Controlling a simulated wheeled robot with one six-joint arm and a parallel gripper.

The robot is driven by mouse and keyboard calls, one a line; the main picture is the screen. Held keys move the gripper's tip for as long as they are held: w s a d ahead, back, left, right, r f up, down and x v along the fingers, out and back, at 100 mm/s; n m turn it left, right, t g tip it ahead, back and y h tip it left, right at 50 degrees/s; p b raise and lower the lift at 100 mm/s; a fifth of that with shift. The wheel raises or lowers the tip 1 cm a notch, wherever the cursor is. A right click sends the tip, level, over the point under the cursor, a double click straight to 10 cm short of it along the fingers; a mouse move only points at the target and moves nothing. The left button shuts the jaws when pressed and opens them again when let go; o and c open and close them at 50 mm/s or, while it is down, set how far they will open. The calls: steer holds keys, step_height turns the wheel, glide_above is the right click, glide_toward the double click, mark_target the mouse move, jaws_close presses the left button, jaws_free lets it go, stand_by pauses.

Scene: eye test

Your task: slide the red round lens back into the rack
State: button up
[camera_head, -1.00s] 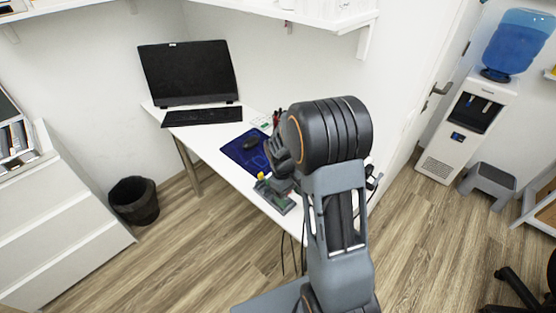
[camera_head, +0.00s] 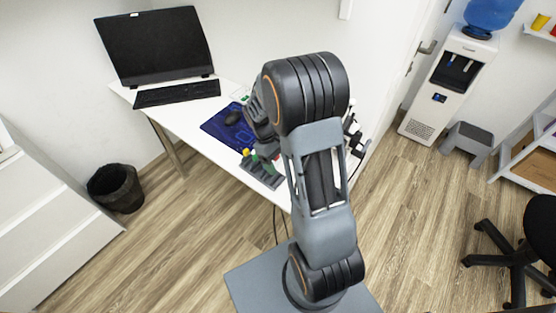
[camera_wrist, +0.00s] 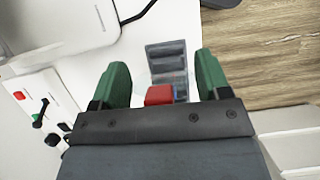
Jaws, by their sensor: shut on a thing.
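The red lens (camera_wrist: 160,95) shows in the wrist view as a small red block between the two green fingers of my gripper (camera_wrist: 162,68). A faint, see-through area lies between the fingertips; its outline is unclear. My gripper is shut on the lens, with the fingers well apart. The grey rack (camera_wrist: 166,56) lies just beyond the fingertips. In the head view the rack (camera_head: 260,172) is at the table's front edge, with yellow and green pieces at its left end. A bit of red (camera_head: 276,157) shows beside my arm there. Whether the lens touches the rack is unclear.
On the white table (camera_head: 190,121) are a monitor (camera_head: 155,45), a keyboard (camera_head: 178,93) and a blue mat (camera_head: 226,125) with a mouse. A white panel with coloured knobs (camera_wrist: 40,110) is left of my gripper. Dark items and cables are at the table's right end.

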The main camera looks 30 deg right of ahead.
steer(key=shift+f+b, duration=1.05)
steer(key=shift+f, duration=0.4)
steer(key=shift+r, duration=0.1)
steer(key=shift+s, duration=0.1)
steer(key=shift+f+b, duration=0.85)
steer(key=shift+f, duration=1.55)
stand_by(3.0)
steer(key=o, duration=1)
steer(key=shift+o, duration=0.2)
steer(key=shift+r, duration=0.1)
